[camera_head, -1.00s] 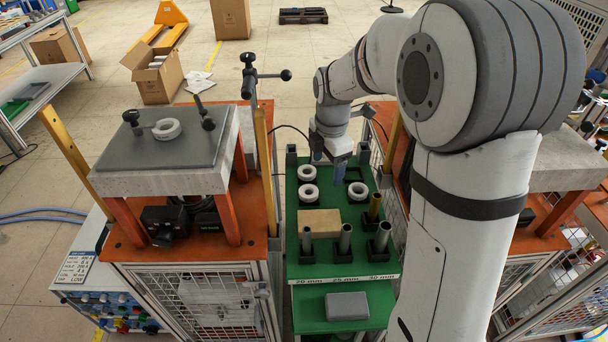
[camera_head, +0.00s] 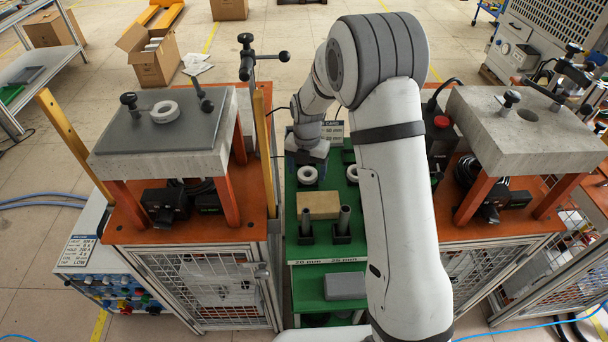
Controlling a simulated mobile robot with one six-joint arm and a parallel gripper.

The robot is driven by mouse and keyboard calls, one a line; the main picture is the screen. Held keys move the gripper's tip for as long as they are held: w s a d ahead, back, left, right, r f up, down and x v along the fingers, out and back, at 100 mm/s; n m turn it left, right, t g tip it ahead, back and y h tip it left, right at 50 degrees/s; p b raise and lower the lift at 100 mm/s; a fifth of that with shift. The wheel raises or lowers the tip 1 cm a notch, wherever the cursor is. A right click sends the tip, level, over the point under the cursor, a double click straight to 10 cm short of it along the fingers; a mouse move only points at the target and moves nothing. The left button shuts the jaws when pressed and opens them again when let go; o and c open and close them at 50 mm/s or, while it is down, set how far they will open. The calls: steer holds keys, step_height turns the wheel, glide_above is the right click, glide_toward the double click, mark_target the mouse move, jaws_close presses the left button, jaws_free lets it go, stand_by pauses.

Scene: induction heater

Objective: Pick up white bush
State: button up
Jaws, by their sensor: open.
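White ring-shaped bushes lie on the green table (camera_head: 297,265). One white bush (camera_head: 308,176) shows just in front of my gripper. Another ring (camera_head: 352,174) shows partly beside my arm. My gripper (camera_head: 306,160) points down over the back left of the green table, and its jaws are open. It covers the spot of the rear left bush, so I cannot tell whether it surrounds or touches that bush. A further white ring (camera_head: 164,112) lies on the grey plate of the left stand.
A cardboard-coloured block (camera_head: 318,205) and upright metal posts (camera_head: 344,221) in black holders stand in front of the bushes. The left stand (camera_head: 155,165) with its clamp handle (camera_head: 247,55) and the right stand (camera_head: 530,130) flank the table. My arm hides the table's right part.

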steer(key=shift+f, duration=0.5)
steer(key=c, duration=1.2)
steer(key=shift+o, duration=0.2)
step_height(320, 180, up, 18)
steer(key=p, duration=0.4)
steer(key=shift+f+p, duration=0.15)
steer(key=shift+p, duration=0.15)
steer(key=shift+f, duration=0.1)
